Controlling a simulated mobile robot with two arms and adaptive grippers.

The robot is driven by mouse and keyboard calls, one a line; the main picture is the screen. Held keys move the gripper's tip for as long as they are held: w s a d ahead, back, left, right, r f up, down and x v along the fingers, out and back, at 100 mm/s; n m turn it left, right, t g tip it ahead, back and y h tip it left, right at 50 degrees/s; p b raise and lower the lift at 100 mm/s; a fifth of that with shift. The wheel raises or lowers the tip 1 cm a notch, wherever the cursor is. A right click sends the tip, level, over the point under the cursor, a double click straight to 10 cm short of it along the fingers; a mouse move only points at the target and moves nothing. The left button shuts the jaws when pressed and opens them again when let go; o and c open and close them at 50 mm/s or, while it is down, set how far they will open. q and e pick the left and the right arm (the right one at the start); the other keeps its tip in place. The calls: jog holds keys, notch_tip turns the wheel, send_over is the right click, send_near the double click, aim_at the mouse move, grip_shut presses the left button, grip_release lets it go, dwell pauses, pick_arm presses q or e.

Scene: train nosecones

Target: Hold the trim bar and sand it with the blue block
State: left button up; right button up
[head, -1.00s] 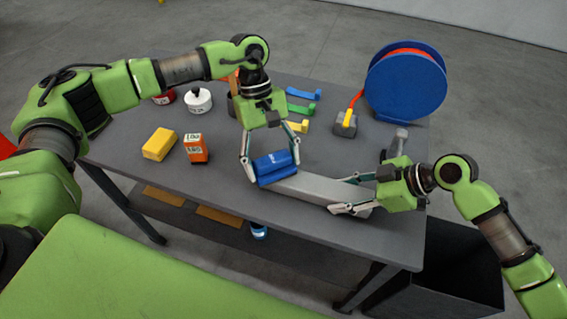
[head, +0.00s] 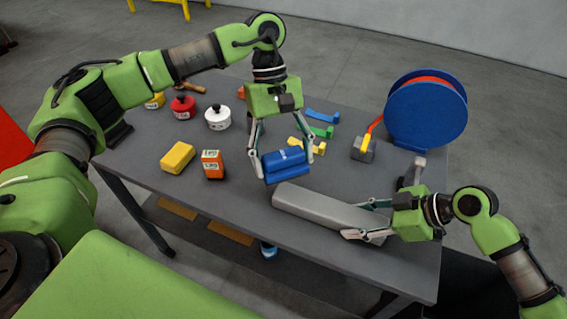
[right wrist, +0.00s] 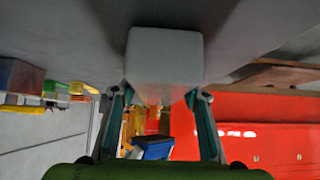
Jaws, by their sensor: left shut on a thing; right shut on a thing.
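The grey trim bar (head: 318,208) lies near the table's front edge, running from left to right. My right gripper (head: 362,219) is shut on its right end. In the right wrist view the trim bar (right wrist: 165,58) shows as a pale block between the fingers of my right gripper (right wrist: 160,98). My left gripper (head: 282,166) is shut on the blue block (head: 284,157), a finger on each side. The block is just behind the bar's left end and looks slightly raised. Whether it touches the bar I cannot tell.
A yellow block (head: 177,157) and an orange box (head: 212,165) stand left on the grey table (head: 235,195). Red (head: 182,106) and white (head: 217,118) canisters are behind. Coloured handles (head: 322,131), a grey tool (head: 362,153) and a blue reel (head: 427,115) are at the back right.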

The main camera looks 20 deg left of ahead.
dwell(0.4)
jog(key=o, duration=1)
jog(key=v, duration=1.2)
jog(key=shift+d, duration=0.15)
